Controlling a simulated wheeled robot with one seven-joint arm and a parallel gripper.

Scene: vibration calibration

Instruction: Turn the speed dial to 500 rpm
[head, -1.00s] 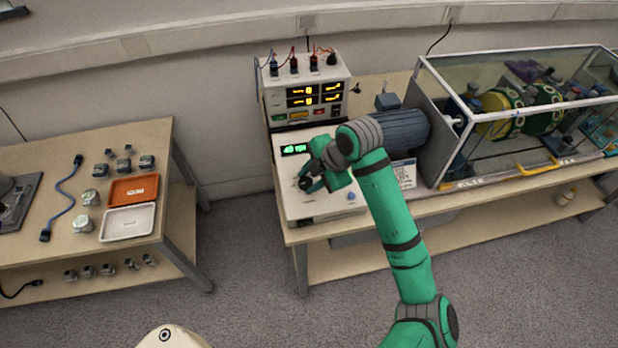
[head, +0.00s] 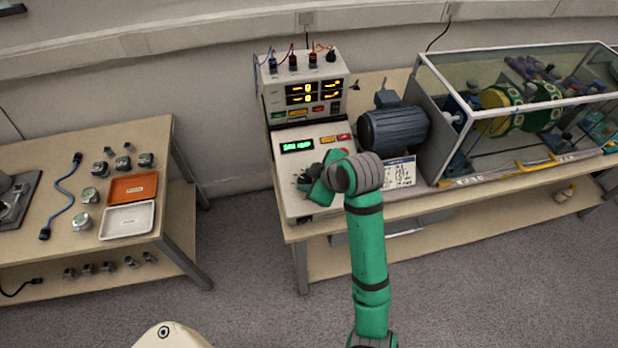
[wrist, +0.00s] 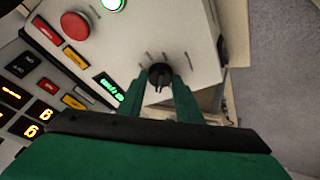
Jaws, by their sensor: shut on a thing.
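The speed dial (wrist: 160,76) is a black knob with tick marks around it on the white control box. My gripper (wrist: 160,84) is shut on the dial, with one green finger at each side of it in the wrist view. In the head view my gripper (head: 308,184) is at the control box (head: 292,207), and my wrist hides most of the dial. The green speed display (head: 297,146) is lit on the box; its digits are too blurred to read surely. It also shows in the wrist view (wrist: 109,87).
A power supply (head: 303,95) with orange readouts stands behind the box. A blue motor (head: 394,128) and a glass-walled enclosure (head: 520,110) are to the right. In the wrist view, a red button (wrist: 75,25) and a lit green button (wrist: 113,4) are on the panel.

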